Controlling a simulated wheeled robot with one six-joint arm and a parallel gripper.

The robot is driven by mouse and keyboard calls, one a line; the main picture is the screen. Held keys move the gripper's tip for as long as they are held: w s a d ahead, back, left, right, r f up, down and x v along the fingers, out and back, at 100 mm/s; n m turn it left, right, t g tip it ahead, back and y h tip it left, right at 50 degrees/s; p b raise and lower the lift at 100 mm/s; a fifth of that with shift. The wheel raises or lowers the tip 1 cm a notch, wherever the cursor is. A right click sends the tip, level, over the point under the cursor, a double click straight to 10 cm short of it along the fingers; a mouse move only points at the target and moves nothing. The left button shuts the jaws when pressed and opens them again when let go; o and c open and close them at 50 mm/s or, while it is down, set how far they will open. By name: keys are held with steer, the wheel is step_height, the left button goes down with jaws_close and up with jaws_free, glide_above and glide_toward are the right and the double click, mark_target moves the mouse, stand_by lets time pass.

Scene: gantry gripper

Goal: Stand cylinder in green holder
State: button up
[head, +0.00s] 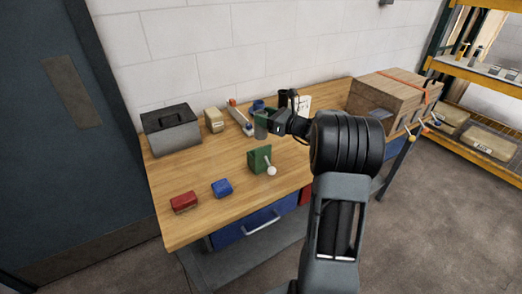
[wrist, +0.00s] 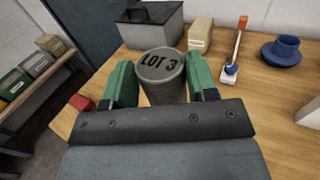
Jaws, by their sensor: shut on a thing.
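The cylinder (wrist: 162,66) is grey with "LOT 3" on its top face. It stands between the green fingers of my gripper (wrist: 160,84), which is shut on it. In the head view my gripper (head: 264,121) holds the cylinder (head: 260,132) upright, seemingly above the bench, behind the green holder. The green holder (head: 259,159) stands on the bench near its front edge, with a small white ball-like part at its front right. The holder's inside cannot be made out, and it does not show in the wrist view.
A red block (head: 184,202) and a blue block (head: 221,188) lie on the wooden bench (head: 180,229) at front left. A wooden crate (head: 388,95) fills the right end.

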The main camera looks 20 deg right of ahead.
mark_target(263, 139)
steer(key=f, duration=0.2)
steer(key=a+f, duration=0.1)
steer(key=f, duration=0.1)
steer(key=shift+w, duration=0.3)
steer(key=shift+d+f+p, duration=0.1)
steer(key=shift+f+p, duration=0.3)
steer(key=shift+f, duration=1.85)
steer(key=shift+f+b, duration=0.55)
steer(key=shift+b, duration=0.05)
steer(key=o, duration=1.2)
steer(key=shift+s, duration=0.1)
